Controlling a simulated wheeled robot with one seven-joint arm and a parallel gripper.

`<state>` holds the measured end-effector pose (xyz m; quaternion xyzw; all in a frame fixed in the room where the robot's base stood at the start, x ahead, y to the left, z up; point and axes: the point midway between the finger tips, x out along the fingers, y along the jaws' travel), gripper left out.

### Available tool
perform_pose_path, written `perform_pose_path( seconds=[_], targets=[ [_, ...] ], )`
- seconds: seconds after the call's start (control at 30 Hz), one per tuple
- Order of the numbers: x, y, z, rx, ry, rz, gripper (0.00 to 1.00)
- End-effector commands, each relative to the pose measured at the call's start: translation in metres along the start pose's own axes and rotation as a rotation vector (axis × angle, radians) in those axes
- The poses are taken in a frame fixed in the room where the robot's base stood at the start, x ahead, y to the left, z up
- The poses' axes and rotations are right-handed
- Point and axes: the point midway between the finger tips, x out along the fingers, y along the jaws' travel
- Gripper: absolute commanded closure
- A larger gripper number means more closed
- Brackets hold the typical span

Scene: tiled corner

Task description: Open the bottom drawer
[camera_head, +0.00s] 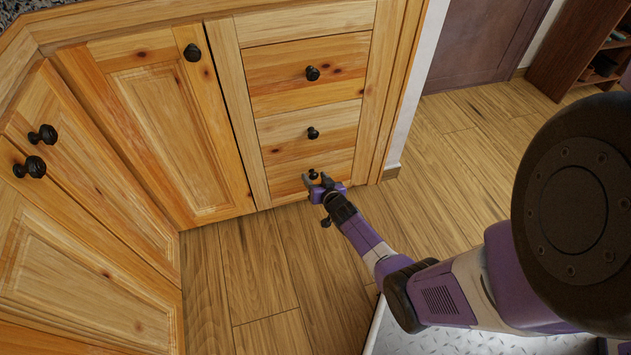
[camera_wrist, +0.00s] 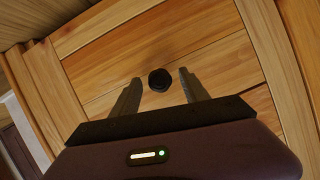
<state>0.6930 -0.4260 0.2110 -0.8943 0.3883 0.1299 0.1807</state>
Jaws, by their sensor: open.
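The bottom drawer (camera_head: 284,184) is the lowest of three wooden drawer fronts in the cabinet, and it looks closed. Its round black knob (camera_head: 313,174) shows between my gripper's fingertips in the head view. My gripper (camera_head: 318,180) is open and empty, right in front of this drawer. In the wrist view a black knob (camera_wrist: 159,79) lies between and just beyond the two fingers of my gripper (camera_wrist: 158,85), and neither finger touches it. The drawer front (camera_wrist: 215,68) fills much of that view. My gripper hides part of the drawer front in the head view.
The middle drawer (camera_head: 285,133) and top drawer (camera_head: 285,80) are closed above. A cabinet door (camera_head: 160,110) stands left of the drawers, with more doors at the far left. The wooden floor (camera_head: 262,270) is clear. A bookshelf (camera_head: 585,50) stands at the back right.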

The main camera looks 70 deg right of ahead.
Motion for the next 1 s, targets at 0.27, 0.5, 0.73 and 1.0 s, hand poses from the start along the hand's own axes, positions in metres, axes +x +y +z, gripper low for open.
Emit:
perform_pose_path(
  seconds=[0.27,0.5,0.73,1.0],
  targets=[
    [0.0002,-0.0002,-0.0004,0.0,0.0,0.0,0.51],
    [0.0001,-0.0002,-0.0002,0.0,0.0,0.0,0.98],
    [0.0001,-0.0003,0.0,0.0,0.0,0.0,1.0],
    [0.0,-0.0005,0.0002,0.0,0.0,-0.001,1.0]
  ],
)
